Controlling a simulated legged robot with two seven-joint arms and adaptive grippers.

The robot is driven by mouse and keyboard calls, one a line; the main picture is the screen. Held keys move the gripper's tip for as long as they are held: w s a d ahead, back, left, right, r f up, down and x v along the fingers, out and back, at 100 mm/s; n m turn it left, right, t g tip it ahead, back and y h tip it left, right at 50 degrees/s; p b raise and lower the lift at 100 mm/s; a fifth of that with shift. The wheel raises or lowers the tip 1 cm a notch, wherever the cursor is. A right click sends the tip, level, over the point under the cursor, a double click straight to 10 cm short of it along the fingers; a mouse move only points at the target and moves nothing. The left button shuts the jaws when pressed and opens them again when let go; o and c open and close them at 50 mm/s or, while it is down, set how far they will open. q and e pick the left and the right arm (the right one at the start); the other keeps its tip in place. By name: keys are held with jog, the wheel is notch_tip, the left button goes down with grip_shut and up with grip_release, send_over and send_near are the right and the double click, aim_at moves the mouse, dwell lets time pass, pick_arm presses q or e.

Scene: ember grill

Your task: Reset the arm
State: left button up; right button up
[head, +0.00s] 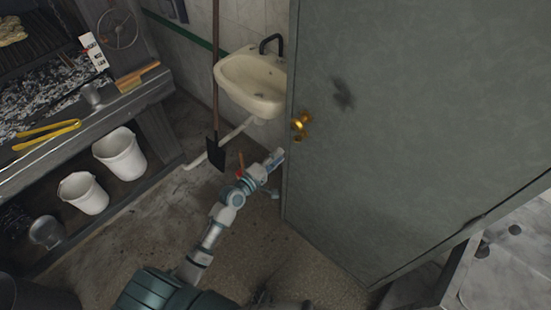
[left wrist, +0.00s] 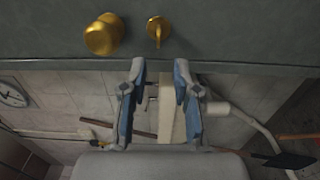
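My left arm reaches up from the bottom of the head view, and its gripper (head: 276,157) is beside the free edge of a grey-green door (head: 420,130), below the brass knob (head: 298,125). The far end of the gripper is hard to make out there. In the left wrist view the left gripper (left wrist: 160,76) has its two blue-grey fingers apart, with nothing held between them. The brass knob (left wrist: 102,35) and a smaller brass fitting (left wrist: 157,29) show beyond the fingertips on the door (left wrist: 240,30). My right gripper is not in view.
A sink (head: 250,85) hangs on the tiled wall behind the gripper, beside a long-handled shovel (head: 215,153). A grill bench (head: 80,120) with yellow tongs (head: 46,135) stands left, with white buckets (head: 119,155) below. Floor between bench and door is mostly clear.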

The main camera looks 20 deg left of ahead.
pick_arm(q)
jog(key=shift+s+a, duration=0.15)
jog(key=shift+s, duration=0.3)
jog(key=s+f+m+g+y, duration=0.25)
jog(key=s+f+g, duration=0.2)
jog(key=f, duration=1.15)
jog(key=s+f+m+g+y, duration=0.1)
jog(key=s+f+m+g, duration=0.4)
jog(key=f, duration=1)
jog(key=s+f+m+g, duration=0.2)
jog(key=s+f, duration=0.5)
jog(key=s, duration=0.4)
jog(key=s+f+m+g+y, duration=0.1)
jog(key=s+f+m+g, duration=0.1)
jog(key=s+f, duration=0.6)
jog(key=s+f+m+g+y, duration=0.1)
jog(key=s+f+m, duration=0.3)
jog(key=s+f, duration=0.4)
jog(key=s+g, duration=0.1)
jog(key=s, duration=0.5)
jog(key=shift+s+d+m, duration=0.25)
jog(key=shift+s+m, duration=0.1)
jog(key=shift+s, duration=0.05)
jog(key=shift+s+y, duration=0.1)
jog(key=shift+y, duration=0.15)
